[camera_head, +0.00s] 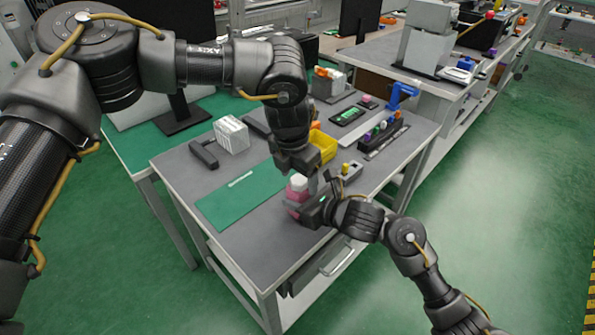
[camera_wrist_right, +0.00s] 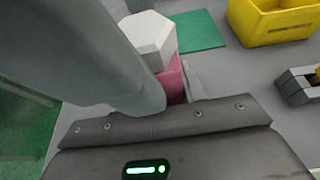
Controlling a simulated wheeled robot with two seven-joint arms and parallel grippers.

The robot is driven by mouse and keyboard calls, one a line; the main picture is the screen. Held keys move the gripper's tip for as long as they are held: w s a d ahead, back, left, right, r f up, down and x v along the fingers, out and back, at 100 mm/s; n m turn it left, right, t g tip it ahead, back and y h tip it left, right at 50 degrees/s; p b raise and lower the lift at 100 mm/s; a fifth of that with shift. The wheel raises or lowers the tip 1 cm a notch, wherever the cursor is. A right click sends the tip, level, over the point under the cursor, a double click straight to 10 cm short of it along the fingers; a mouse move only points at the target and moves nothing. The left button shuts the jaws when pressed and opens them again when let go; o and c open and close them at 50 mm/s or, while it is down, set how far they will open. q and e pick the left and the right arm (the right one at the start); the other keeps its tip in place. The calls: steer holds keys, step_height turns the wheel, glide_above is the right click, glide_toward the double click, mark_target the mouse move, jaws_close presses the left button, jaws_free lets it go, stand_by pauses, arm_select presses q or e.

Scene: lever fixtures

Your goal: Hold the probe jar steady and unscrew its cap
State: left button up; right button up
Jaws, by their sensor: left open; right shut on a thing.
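The probe jar (camera_head: 293,195) has a pink body and a white cap (camera_head: 299,183), and stands near the front edge of the grey table. In the right wrist view the pink body (camera_wrist_right: 172,78) and the white faceted cap (camera_wrist_right: 150,40) show behind a large grey finger. My right gripper (camera_head: 300,208) is shut on the jar's body from the right. My left gripper (camera_head: 298,170) is open, pointing down just above the cap; I cannot tell whether it touches it. The fingers hide part of the jar.
A green mat (camera_head: 238,198) lies left of the jar. A yellow bin (camera_head: 323,146) and a small grey fixture with a yellow knob (camera_head: 346,170) stand behind it. A white block (camera_head: 231,135), a dark rack (camera_head: 381,134) and a blue bracket (camera_head: 402,95) stand farther back.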

arm_select(q)
steer(key=c, duration=1)
steer(key=n, duration=0.4)
steer(key=n+y, duration=0.1)
steer(key=n, duration=0.4)
steer(key=shift+d+t, duration=0.1)
steer(key=shift+t, duration=0.2)
steer(key=n+y, duration=0.1)
steer(key=n, duration=0.5)
steer(key=shift+r, duration=0.1)
steer(key=n, duration=0.3)
steer(key=shift+d+y, duration=0.1)
steer(key=shift+y, duration=0.2)
steer(key=n+g, duration=0.1)
steer(key=n, duration=0.4)
steer(key=o, duration=1.1)
steer(key=shift+c, duration=0.2)
